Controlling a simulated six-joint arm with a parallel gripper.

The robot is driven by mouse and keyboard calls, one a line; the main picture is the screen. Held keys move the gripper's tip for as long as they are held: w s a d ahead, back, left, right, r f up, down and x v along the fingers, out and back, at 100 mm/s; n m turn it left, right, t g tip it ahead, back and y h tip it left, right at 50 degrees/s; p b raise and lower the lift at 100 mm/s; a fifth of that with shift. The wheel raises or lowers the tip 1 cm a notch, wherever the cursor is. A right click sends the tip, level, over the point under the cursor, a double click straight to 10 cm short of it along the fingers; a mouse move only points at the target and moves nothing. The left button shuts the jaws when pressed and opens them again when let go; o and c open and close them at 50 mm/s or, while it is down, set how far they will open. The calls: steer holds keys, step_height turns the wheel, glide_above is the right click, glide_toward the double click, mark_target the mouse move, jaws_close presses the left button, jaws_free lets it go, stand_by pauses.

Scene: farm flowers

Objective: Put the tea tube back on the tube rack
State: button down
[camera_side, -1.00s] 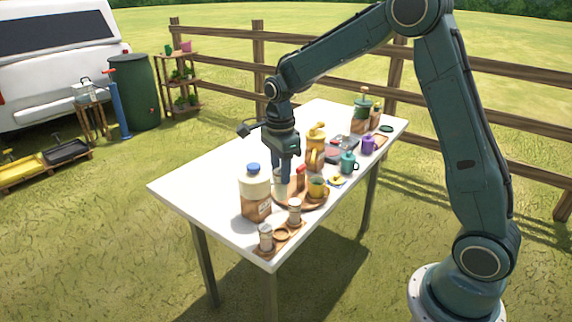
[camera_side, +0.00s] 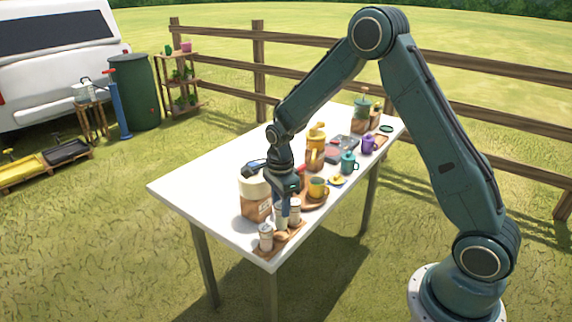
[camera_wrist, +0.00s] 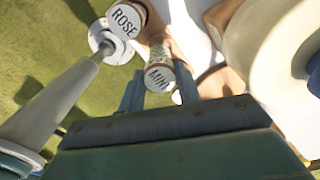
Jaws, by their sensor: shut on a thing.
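My gripper (camera_side: 283,218) points down over the tube rack (camera_side: 268,251) at the table's front corner. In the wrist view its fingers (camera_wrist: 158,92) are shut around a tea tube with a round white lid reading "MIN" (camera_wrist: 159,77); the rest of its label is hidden. A tube labelled "ROSE" (camera_wrist: 125,21) stands beside it. In the side view one tube (camera_side: 265,238) stands at the rack's near end and another (camera_side: 296,208) is just right of my fingers. The held tube's lower end is over the rack's middle; I cannot tell whether it is seated.
A large jar with a pale top (camera_side: 254,188) stands close left of my gripper and fills the right of the wrist view (camera_wrist: 265,45). The table's left half is clear.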

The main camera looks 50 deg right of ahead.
steer(key=shift+f, duration=1.45)
steer(key=shift+f, duration=0.1)
steer(key=c, duration=1)
jaws_free()
step_height(320, 180, up, 11)
steer(key=shift+r, duration=0.65)
